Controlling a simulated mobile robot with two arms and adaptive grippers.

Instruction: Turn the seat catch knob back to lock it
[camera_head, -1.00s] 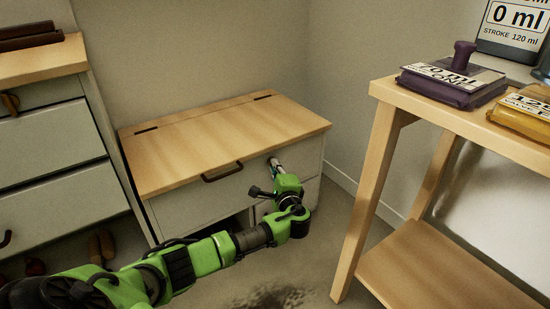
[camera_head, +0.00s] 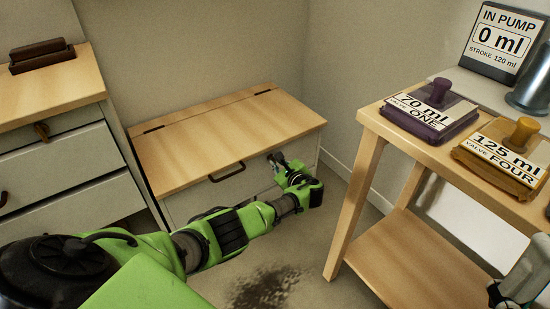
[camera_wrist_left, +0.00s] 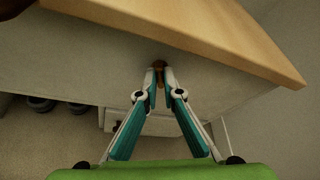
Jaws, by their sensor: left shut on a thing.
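The wooden-topped bench seat (camera_head: 225,130) stands against the back wall with its lid down. A dark handle (camera_head: 227,172) sits at the middle of its front edge. My left gripper (camera_head: 275,160) reaches the front face near the right end, just under the lid. In the left wrist view its fingertips (camera_wrist_left: 159,72) are closed on a small brown catch knob (camera_wrist_left: 159,65) below the lid's edge. The fingers hide part of the knob, so I cannot tell its turn angle.
A drawer cabinet (camera_head: 70,160) stands close on the left. A wooden stand (camera_head: 362,190) on the right carries a purple valve block (camera_head: 432,118) and an amber valve block (camera_head: 500,160). Floor with a dark stain (camera_head: 265,288) lies in front.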

